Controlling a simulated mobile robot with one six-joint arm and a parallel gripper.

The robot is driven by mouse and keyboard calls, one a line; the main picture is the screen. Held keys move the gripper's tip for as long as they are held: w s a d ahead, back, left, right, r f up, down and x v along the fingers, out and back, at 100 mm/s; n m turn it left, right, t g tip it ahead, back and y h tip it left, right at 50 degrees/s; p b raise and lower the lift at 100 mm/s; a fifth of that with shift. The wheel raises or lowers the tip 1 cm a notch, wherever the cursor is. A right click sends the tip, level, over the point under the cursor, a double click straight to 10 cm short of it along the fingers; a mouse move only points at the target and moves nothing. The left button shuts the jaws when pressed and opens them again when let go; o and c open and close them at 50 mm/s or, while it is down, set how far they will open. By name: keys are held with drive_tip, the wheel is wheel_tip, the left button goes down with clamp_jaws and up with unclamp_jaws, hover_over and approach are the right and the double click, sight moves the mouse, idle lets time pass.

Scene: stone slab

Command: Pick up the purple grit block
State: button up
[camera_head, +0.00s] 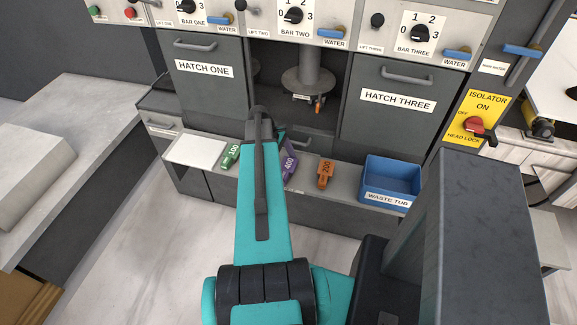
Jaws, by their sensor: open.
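The purple grit block (289,165), marked 400, stands on the grey ledge (338,185) below the hatches. My teal arm stretches across the middle of the view and covers its left side. My gripper cannot be made out; it is hidden behind my arm. I cannot tell how far it is from the purple block or whether it touches it.
A green block (231,154) marked 100 lies left of my arm, beside a white plate (195,150). An orange block (325,174) marked 200 stands right of the purple one. The blue waste tub (391,182) is further right. A bay with a spindle (305,75) opens behind.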

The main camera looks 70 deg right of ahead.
sight(290, 170)
drive_tip(key=shift+s+f, duration=0.1)
drive_tip(key=shift+f, duration=0.15)
idle(0.4)
drive_tip(key=c, duration=0.9)
drive_tip(key=shift+r, duration=0.25)
drive_tip(key=shift+r+b, duration=0.5)
drive_tip(key=shift+r, duration=0.25)
drive_tip(key=shift+a+r+b, duration=0.15)
drive_tip(key=shift+r+b, duration=0.25)
drive_tip(key=shift+r, duration=0.4)
drive_tip(key=w+a+b, duration=0.1)
drive_tip(key=a, duration=0.3)
drive_tip(key=w+a+r+b, duration=0.1)
drive_tip(key=w+a, duration=0.1)
drive_tip(key=a, duration=0.3)
drive_tip(key=w+a+b, duration=0.1)
drive_tip(key=a+b, duration=0.1)
drive_tip(key=a, duration=0.3)
drive_tip(key=shift+w+a+r, duration=0.2)
drive_tip(key=shift+w+a, duration=0.05)
drive_tip(key=shift+w, duration=0.1)
